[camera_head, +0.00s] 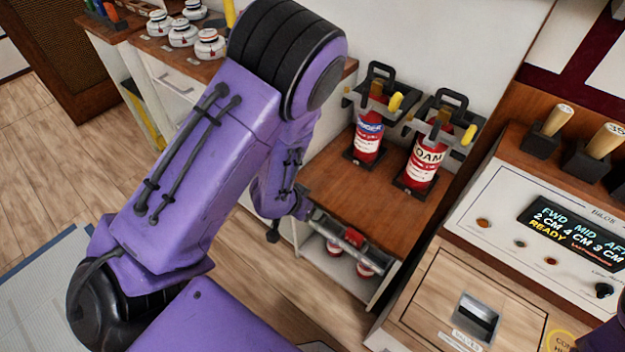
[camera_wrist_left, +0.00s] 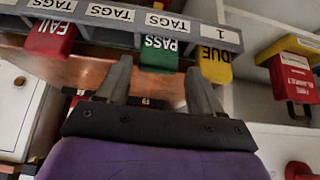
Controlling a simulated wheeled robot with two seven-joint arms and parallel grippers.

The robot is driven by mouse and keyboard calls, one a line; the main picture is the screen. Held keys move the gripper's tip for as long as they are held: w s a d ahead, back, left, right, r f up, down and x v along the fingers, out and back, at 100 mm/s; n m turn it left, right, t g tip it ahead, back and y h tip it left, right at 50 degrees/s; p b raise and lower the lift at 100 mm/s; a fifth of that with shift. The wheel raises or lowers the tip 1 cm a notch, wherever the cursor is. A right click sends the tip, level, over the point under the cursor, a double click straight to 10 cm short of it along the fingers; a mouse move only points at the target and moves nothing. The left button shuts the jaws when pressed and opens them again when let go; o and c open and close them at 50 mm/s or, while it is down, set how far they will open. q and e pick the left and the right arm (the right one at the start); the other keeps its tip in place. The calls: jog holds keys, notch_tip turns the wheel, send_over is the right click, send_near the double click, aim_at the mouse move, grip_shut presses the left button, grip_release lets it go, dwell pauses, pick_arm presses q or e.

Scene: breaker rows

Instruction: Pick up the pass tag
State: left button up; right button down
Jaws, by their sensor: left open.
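The green pass tag (camera_wrist_left: 158,54) hangs from a grey tag rack (camera_wrist_left: 205,32) in the left wrist view, its lettering upside down there. A red fail tag (camera_wrist_left: 50,39) hangs to its left and a yellow due tag (camera_wrist_left: 215,64) to its right. My left gripper (camera_wrist_left: 160,84) is open and empty, its fingertips just below the pass tag in the picture, one toward each side. Contact cannot be told. In the head view my purple left arm reaches the low cabinet's front edge; the pass tag cannot be made out there.
Two red extinguishers (camera_head: 367,140) (camera_head: 421,165) stand on the wooden cabinet top (camera_head: 362,202). A control console (camera_head: 545,225) with a lit display is at the right. A bench with several white round items (camera_head: 183,34) is at the back left.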

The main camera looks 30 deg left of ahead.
pick_arm(q)
jog(key=x, duration=0.3)
jog(key=shift+w+d+f, duration=0.1)
jog(key=shift+f, duration=0.25)
jog(key=shift+r, duration=0.1)
jog(key=c, duration=0.7)
